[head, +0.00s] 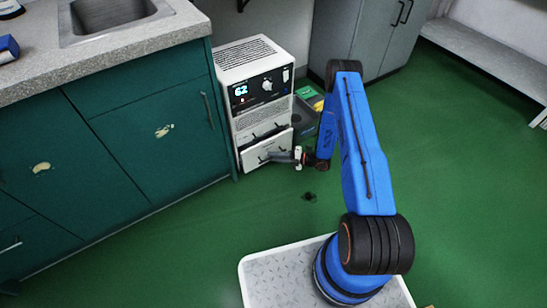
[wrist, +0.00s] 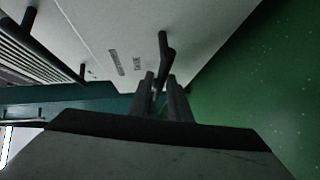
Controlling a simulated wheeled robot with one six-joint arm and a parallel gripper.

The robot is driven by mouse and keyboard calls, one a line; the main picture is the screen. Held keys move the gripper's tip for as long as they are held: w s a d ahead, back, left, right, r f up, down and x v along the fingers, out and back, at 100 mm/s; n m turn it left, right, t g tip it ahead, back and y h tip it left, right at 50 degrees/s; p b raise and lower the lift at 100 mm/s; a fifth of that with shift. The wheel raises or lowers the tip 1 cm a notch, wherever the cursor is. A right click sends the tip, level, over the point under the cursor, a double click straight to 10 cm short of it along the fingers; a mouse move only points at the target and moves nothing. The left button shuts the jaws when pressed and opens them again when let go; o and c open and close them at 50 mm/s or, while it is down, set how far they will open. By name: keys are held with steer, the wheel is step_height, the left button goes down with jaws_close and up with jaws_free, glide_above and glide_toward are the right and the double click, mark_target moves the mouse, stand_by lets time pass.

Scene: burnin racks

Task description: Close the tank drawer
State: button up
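The white machine (head: 253,62) with a lit "62" display stands beside the green cabinets. Its tank drawer (head: 255,150) is at the bottom and sticks out a little from the body. The pale drawer front (wrist: 205,30) fills much of the wrist view, with a dark bar handle (wrist: 163,48) on it. My gripper (head: 281,157) is at the right part of the drawer front, by the handle. In the wrist view its two fingers (wrist: 161,88) stand apart, with the handle's near end between their tips. I cannot tell whether they grip it.
A dark bin (head: 304,115) with green and yellow items stands just right of the machine. Green cabinets (head: 140,130) with a sink counter are on the left. A grey cabinet (head: 370,40) stands behind. The green floor (head: 200,235) in front is mostly clear.

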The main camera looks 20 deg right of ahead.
mark_target(271, 150)
steer(key=shift+w+a, duration=0.1)
steer(key=shift+a, duration=0.1)
jaws_close()
steer(key=shift+w, duration=0.15)
steer(key=w, duration=0.1)
steer(key=w+a, duration=0.1)
steer(key=w, duration=0.1)
steer(key=shift+w+a, duration=0.15)
steer(key=shift+w, duration=0.4)
jaws_free()
steer(key=v, duration=1.7)
steer(key=shift+s, duration=0.2)
